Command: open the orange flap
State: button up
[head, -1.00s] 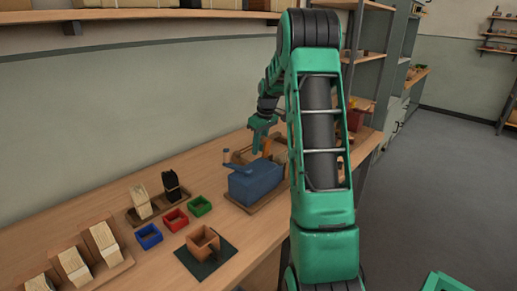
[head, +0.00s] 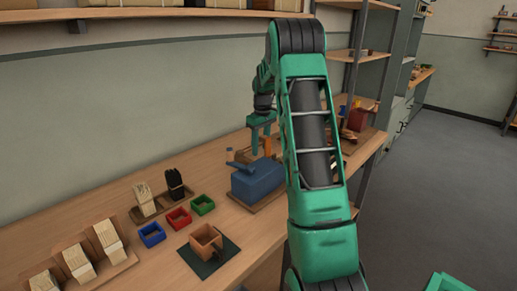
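A small orange piece (head: 267,146), which looks like the orange flap, stands roughly upright just behind a blue box-shaped machine (head: 258,180) on the bench. My green gripper (head: 263,146) points down at it from above. Its fingers look apart, with the orange piece between or just behind them. I cannot tell whether they touch it. The lower part of the flap is hidden behind the blue machine, and my arm covers the area to its right.
On the wooden bench (head: 110,212) stand blue (head: 152,235), red (head: 179,219) and green (head: 203,204) trays, bristle bundles in holders, and a brown box (head: 205,240) on a dark mat. Shelving stands behind my arm. Open floor lies to the right.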

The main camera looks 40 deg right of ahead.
notch_tip(320, 180, up, 11)
jog(key=shift+s+f, duration=0.15)
dwell(0.6)
